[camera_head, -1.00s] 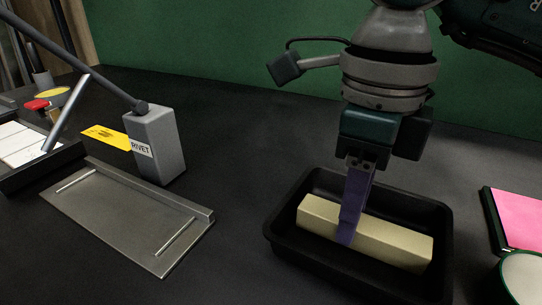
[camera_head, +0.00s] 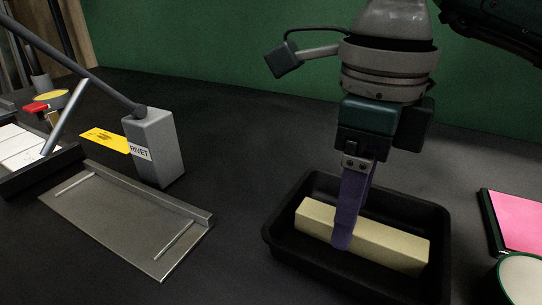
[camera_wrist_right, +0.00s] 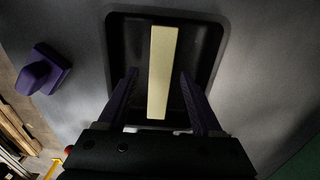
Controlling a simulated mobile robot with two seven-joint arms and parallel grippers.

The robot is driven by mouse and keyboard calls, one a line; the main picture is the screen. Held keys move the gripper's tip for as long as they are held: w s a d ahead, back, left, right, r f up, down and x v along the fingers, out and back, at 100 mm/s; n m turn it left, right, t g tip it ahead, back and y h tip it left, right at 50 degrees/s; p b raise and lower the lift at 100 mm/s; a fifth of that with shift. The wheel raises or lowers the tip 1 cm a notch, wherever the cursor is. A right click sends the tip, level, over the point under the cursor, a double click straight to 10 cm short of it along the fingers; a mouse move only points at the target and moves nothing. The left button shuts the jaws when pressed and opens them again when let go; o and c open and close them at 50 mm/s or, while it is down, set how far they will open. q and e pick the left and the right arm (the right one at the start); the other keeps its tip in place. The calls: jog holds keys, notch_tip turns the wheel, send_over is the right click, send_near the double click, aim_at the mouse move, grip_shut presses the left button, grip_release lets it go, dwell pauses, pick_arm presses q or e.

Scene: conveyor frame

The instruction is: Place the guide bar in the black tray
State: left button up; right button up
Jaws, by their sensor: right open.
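The guide bar, a long cream block (camera_head: 385,243), lies inside the black tray (camera_head: 270,240), resting low in it. In the right wrist view the bar (camera_wrist_right: 162,75) lies lengthwise in the tray (camera_wrist_right: 212,40). My right gripper (camera_head: 342,243) reaches down into the tray over the bar. In the right wrist view its purple fingers (camera_wrist_right: 160,92) are open, one on each side of the bar, with gaps between them and it. In the head view the near finger hides part of the bar. My left gripper is not in view.
A grey metal plate (camera_head: 125,215) lies left of the tray, by a grey block labelled RIVET (camera_head: 158,150). A pink pad (camera_head: 520,218) and a round pale-topped container (camera_head: 522,278) are at right. A purple object (camera_wrist_right: 43,70) shows in the wrist view. Bare table lies between plate and tray.

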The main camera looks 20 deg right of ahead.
notch_tip(320, 180, up, 11)
jog(key=p, duration=0.2)
dwell(0.4)
